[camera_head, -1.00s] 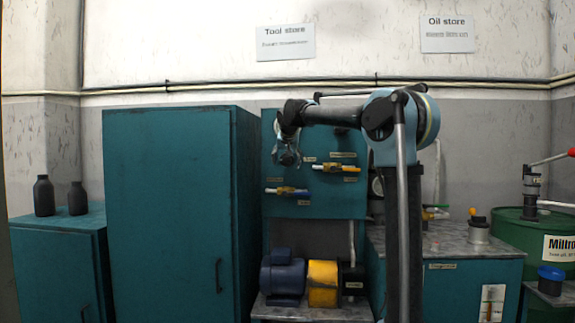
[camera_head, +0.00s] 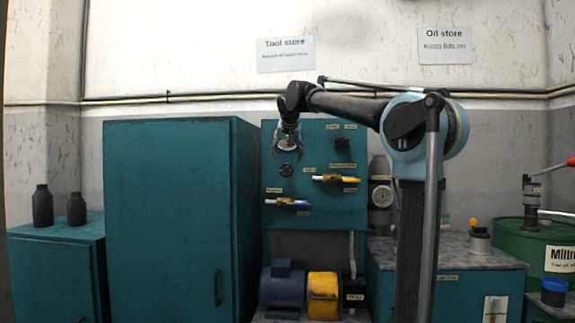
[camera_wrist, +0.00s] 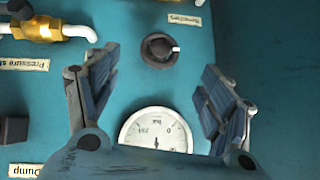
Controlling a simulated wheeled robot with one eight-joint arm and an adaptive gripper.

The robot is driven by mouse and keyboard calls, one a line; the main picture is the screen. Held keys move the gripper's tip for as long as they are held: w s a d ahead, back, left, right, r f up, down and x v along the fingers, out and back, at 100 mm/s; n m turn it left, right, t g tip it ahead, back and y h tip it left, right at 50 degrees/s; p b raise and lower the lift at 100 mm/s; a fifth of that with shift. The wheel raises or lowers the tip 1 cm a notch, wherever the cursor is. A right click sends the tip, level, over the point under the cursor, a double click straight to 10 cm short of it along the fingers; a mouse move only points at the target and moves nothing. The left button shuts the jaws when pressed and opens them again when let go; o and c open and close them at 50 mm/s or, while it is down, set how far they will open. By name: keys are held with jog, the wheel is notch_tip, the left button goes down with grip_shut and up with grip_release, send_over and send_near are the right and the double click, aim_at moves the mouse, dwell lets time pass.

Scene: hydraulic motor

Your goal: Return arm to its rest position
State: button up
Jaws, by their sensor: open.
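My arm (camera_head: 345,105) reaches across from the right in the head view, its forearm raised in front of the teal control panel (camera_head: 330,215). My gripper (camera_head: 288,142) hangs at the upper left of the panel. In the wrist view my gripper (camera_wrist: 160,85) is open, with its two blue-padded fingers wide apart and nothing between them. A black knob (camera_wrist: 158,50) lies beyond the fingers. A round white gauge (camera_wrist: 155,130) shows low between the fingers, partly hidden by my gripper's body. The fingers appear apart from the panel.
Two valves sit on the panel, one with a white-and-blue handle (camera_head: 289,203) and one with yellow (camera_head: 335,178). A tall teal cabinet (camera_head: 165,220) stands left. A blue motor (camera_head: 283,288) and yellow coupling (camera_head: 323,295) are below. A bench (camera_head: 480,250) and green drum (camera_head: 520,240) stand right.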

jog(key=shift+s+r, duration=0.3)
jog(key=s+d+f+g+h, duration=0.2)
jog(key=s+d+f+g, duration=0.1)
jog(key=s+d+f, duration=1.85)
jog(key=s+d+f+g, duration=0.2)
jog(key=s+f, duration=0.9)
jog(key=f, duration=0.4)
jog(key=s+d+f+n+g, duration=0.1)
jog(key=s+d+f+g, duration=0.1)
jog(key=s+f, duration=0.9)
notch_tip(320, 180, down, 5)
jog(key=shift+s+d+r+y, duration=0.1)
jog(key=shift+s+d+y, duration=0.25)
jog(key=shift+d, duration=0.25)
jog(key=shift+w, duration=0.1)
